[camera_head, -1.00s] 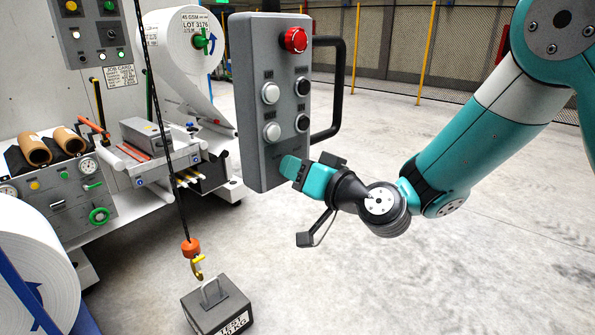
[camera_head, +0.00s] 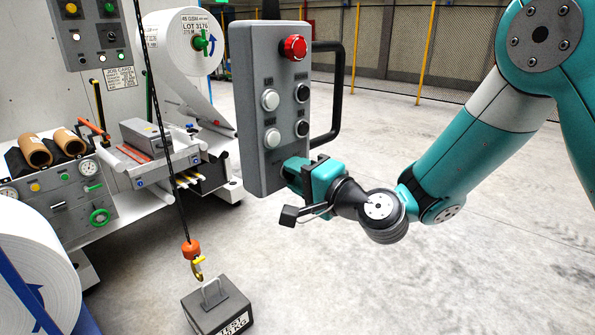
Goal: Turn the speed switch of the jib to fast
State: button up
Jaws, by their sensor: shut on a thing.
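The grey control box of the jib (camera_head: 250,110) hangs upright in the middle of the view. Its face carries a red stop button (camera_head: 294,48) at the top and two white and two black push buttons below. My gripper (camera_head: 292,170) is at the lower right of this face, coming from the right. Its teal fingers are shut on the speed switch at the bottom of the face. The fingers hide the switch, so I cannot read its position.
A black handle (camera_head: 338,95) sticks out at the box's right side. The hook (camera_head: 197,266) hangs on a dark line over a grey test weight (camera_head: 218,306). A machine with paper rolls (camera_head: 182,45) stands at the left. The floor at the right is clear.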

jog(key=shift+o, duration=0.2)
jog(key=shift+m, duration=0.9)
jog(key=o, duration=0.8)
jog(key=shift+b+v, duration=8.35)
jog(key=shift+v, duration=0.4)
